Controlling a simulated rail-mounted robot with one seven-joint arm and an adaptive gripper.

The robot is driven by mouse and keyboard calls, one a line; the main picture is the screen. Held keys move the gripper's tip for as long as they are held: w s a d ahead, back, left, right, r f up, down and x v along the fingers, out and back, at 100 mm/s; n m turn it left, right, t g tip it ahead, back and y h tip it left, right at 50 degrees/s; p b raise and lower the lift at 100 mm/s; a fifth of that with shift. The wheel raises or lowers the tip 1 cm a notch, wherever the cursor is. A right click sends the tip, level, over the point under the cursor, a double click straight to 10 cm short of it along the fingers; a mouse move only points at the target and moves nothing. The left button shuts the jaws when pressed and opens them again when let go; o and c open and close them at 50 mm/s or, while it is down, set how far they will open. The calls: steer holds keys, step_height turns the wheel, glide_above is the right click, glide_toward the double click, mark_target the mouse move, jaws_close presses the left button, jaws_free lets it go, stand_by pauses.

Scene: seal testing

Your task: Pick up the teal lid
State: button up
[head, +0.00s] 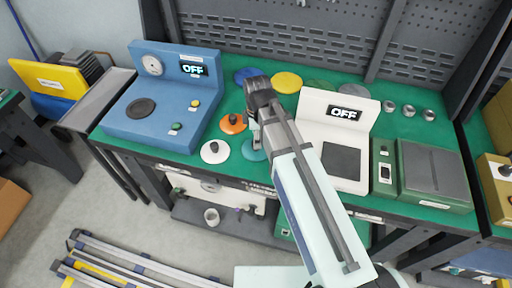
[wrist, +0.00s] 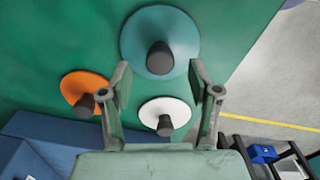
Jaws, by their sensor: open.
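The teal lid (wrist: 150,25), a round disc with a dark knob, lies on the green bench top at the top centre of the wrist view. In the head view the lid (head: 250,153) is partly hidden behind my arm. My gripper (wrist: 160,75) is open and empty, its two fingers spread left and right just below the teal lid's knob in the wrist view. In the head view my gripper (head: 256,132) is over the bench near the lid; its fingertips are hard to make out.
A white lid (wrist: 160,105) and an orange lid (wrist: 78,84) with dark knobs lie near the teal one. A blue OFF-display device (head: 150,115) stands left, a white OFF-display device (head: 330,112) right. Yellow (head: 286,82) and blue discs lie behind, near the perforated back panel.

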steer(key=shift+a+f+p, duration=0.1)
steer(key=shift+f+p, duration=0.45)
steer(key=shift+f, duration=1.45)
jaws_close()
